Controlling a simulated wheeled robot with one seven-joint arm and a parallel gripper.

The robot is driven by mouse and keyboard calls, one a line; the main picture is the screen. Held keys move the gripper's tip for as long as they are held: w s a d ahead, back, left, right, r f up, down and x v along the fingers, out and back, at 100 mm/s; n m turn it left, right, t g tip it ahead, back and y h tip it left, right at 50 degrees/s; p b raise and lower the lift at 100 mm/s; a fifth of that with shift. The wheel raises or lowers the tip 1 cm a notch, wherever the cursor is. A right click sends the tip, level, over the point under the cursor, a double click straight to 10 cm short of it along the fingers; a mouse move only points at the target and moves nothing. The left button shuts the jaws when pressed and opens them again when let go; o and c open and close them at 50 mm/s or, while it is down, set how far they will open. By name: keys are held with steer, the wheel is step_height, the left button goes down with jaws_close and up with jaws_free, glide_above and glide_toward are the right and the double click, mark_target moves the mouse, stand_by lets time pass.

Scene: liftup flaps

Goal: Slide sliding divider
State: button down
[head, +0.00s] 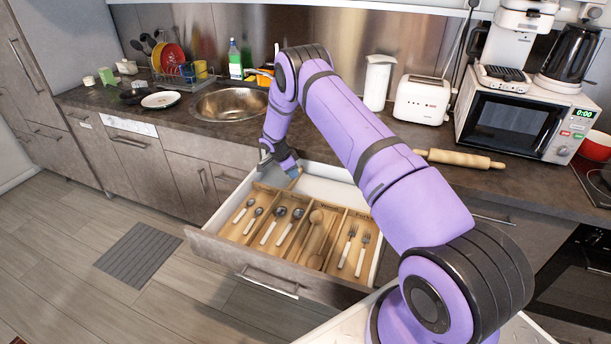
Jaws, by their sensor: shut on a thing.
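The drawer (235,247) under the counter is pulled open. It holds a wooden cutlery tray (342,212) with several compartments separated by thin wooden dividers. A wooden divider piece (297,179) shows at the back of the tray, beside my gripper's tips. My gripper (292,172) reaches down at the drawer's back left and is shut on this divider. The fingertips are small and partly hidden by the gripper body, so the exact contact is hard to see.
Spoons (270,226), wooden utensils (314,235) and forks (347,247) lie in the tray. The white back part of the drawer (330,185) is bare. The counter edge is close behind my gripper. A rolling pin (460,159), toaster (422,100) and sink (230,104) are on the counter.

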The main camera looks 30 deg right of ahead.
steer(key=shift+w+a, duration=0.7)
steer(key=shift+w, duration=0.2)
steer(key=shift+w+a, duration=0.7)
steer(key=shift+w, duration=0.15)
steer(key=c, duration=1)
jaws_free()
steer(key=v, duration=1.1)
steer(key=shift+d, duration=0.1)
